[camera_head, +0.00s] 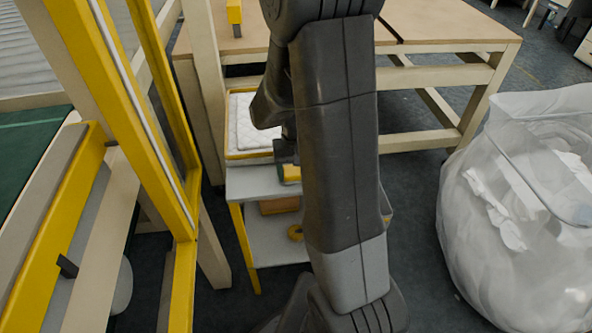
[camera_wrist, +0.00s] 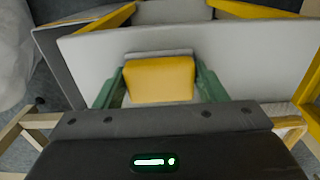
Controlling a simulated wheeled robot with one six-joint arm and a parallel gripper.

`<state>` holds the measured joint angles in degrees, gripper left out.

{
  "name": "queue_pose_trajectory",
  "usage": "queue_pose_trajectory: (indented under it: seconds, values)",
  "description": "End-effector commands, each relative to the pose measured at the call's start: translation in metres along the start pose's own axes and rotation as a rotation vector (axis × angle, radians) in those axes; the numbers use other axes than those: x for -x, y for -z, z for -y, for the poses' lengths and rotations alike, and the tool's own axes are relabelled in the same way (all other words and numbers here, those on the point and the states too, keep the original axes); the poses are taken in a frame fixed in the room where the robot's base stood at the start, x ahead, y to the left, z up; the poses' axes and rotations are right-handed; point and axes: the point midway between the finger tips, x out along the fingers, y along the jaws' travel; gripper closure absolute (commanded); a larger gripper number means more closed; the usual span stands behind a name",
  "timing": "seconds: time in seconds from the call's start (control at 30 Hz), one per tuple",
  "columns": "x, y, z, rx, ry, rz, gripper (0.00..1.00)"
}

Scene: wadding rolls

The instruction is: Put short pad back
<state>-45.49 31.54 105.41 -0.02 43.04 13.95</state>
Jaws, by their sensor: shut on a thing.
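My gripper (camera_wrist: 160,82) is shut on a short yellow pad with a grey edge. In the wrist view the yellow pad (camera_wrist: 158,80) sits between two green fingers. In the head view the pad (camera_head: 291,173) shows beside my dark arm, over or at the top of a small pale cart (camera_head: 256,182). My arm hides part of the cart and most of the gripper there. I cannot tell whether the pad touches the cart top (camera_wrist: 230,50).
A yellow-edged tray with white quilted wadding (camera_head: 252,128) is behind the pad. An orange box (camera_head: 279,205) and a yellow ring (camera_head: 295,232) are on the lower shelf. A yellow frame (camera_head: 180,240) stands left, a large clear bag (camera_head: 520,220) right, a wooden table (camera_head: 440,28) behind.

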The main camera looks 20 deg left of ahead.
Motion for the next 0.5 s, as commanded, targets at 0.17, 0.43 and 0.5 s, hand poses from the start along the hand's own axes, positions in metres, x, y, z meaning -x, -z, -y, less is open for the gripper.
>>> queue_pose_trajectory:
  seconds: [0.17,0.43,0.5]
  values:
    - [-0.0022,0.0000,0.0000,0.000,0.000,0.000,0.14]
    - [-0.0016,0.0000,0.0000,0.000,0.000,0.000,0.13]
    - [0.0010,0.0000,0.0000,0.000,0.000,0.000,0.13]
